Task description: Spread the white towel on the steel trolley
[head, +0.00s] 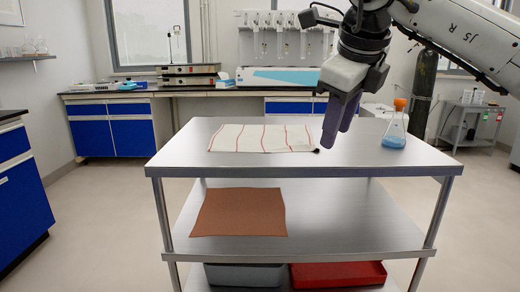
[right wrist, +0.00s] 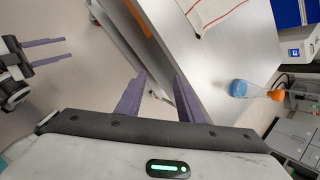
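The white towel (head: 262,138) with red stripes lies spread fairly flat on the top of the steel trolley (head: 240,170). A small dark spot shows at its right front corner. My right gripper (head: 338,134) comes in from the upper right, fingers down, just right of that corner. In the right wrist view, the purple fingers of this gripper (right wrist: 158,88) are apart with nothing between them. The towel (right wrist: 210,10) shows at the top there, clear of the fingers. My left gripper (right wrist: 62,51) shows at the left of that view, fingers apart and empty; it is outside the head view.
A flask (head: 394,130) with blue liquid and an orange stopper stands on the trolley's top, right of my right gripper. The lower shelf holds a brown cloth (head: 240,212). A grey bin (head: 244,275) and a red tray (head: 338,274) sit below. The front top is bare.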

